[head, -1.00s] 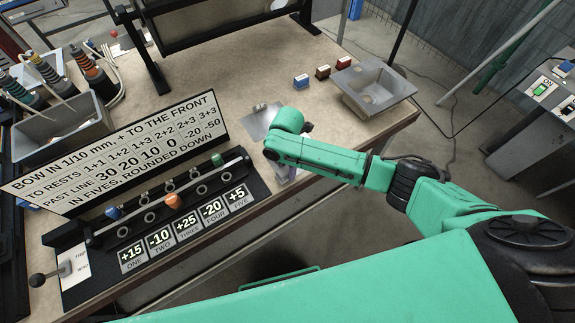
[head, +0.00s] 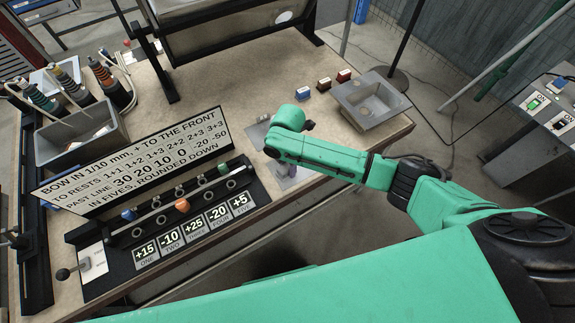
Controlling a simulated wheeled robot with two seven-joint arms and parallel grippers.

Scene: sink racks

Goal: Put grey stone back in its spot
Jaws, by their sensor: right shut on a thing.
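My right arm reaches over the workbench's front edge, with its wrist bent down. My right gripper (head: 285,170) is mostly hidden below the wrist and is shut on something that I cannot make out. I see no grey stone lying free on the bench. Three small blocks stand in a row at the back right of the bench: a blue one (head: 302,94), a brown one (head: 324,85) and a dark red one (head: 344,76). A grey metal plate (head: 257,134) lies just left of my right wrist. My left gripper is out of view.
A grey metal sink tray (head: 372,102) sits at the bench's right corner. A lettered sign board (head: 130,160) and a rack with coloured knobs (head: 182,205) stand at the left. A grey bin (head: 78,142) is behind them. The bench middle (head: 215,90) is clear.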

